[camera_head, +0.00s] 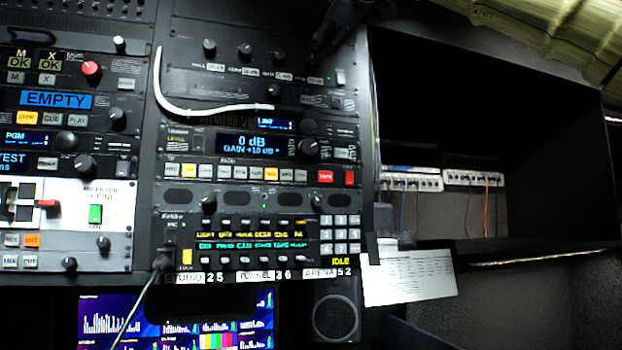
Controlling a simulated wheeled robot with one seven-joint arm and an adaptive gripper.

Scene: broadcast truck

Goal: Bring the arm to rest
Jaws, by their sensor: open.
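No part of my arm can be made out with certainty, and I see no gripper fingers. A dark jointed shape (340,25) comes in at the top edge, in front of the rack's upper right; it is too dark to tell what it is.
A rack of control panels (262,170) fills the left and middle. A pale curved strip or cable (205,110) crosses its upper part. Monitors (217,338) and a round speaker (336,317) sit below. A paper sheet (410,277) hangs at right, beside a dark shelf recess (490,110).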

